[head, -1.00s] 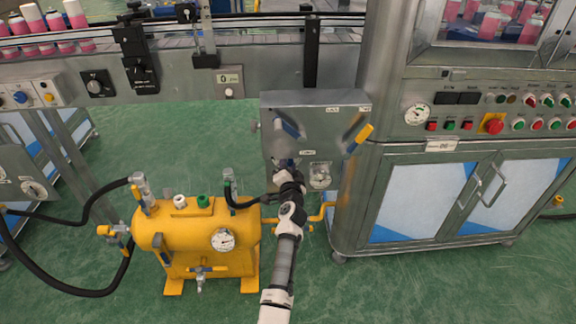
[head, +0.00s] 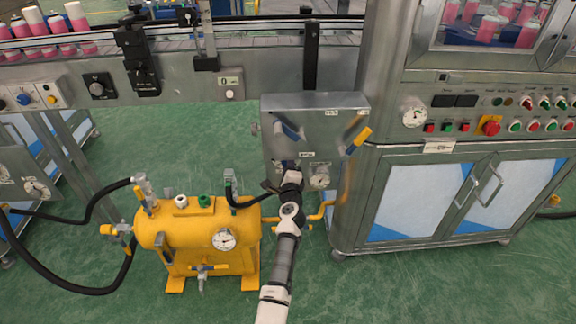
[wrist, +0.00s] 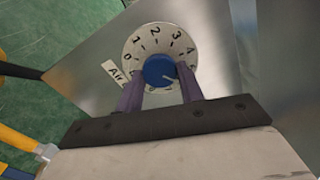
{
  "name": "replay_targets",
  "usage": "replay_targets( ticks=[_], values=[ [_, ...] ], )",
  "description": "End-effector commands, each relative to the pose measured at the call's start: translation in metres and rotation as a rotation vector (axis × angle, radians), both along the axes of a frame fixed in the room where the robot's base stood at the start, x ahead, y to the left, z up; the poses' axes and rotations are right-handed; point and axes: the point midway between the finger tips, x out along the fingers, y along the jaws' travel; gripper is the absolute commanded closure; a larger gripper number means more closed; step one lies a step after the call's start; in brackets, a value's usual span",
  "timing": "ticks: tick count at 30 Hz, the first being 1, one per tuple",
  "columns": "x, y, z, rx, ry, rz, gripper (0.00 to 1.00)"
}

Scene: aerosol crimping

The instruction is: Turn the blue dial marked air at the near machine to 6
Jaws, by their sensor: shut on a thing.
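The blue dial (wrist: 159,70) sits on a round white scale plate (wrist: 137,50) with the label Air (wrist: 115,73) beside it, in the wrist view. A thin light mark on the dial seems to point to the lower right, past the 4. My gripper (wrist: 161,79) is shut on the dial, one purple finger on each side. In the head view my gripper (head: 286,167) reaches the grey panel box (head: 315,125) and hides the dial.
A yellow tank (head: 180,238) with black hoses stands left of my arm, a steel cabinet (head: 345,200) right.

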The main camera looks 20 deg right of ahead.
Motion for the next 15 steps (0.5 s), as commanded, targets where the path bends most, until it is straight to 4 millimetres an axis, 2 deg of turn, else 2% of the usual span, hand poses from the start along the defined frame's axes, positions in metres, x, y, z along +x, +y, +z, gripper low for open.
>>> replay_targets(
  ticks=[7, 15],
  values=[
    [-0.0004, 0.0005, -0.0008, 0.14, -0.038, 0.001, 0.86],
    [-0.0004, 0.0006, -0.0016, 0.211, -0.058, 0.001, 0.86]
  ],
)
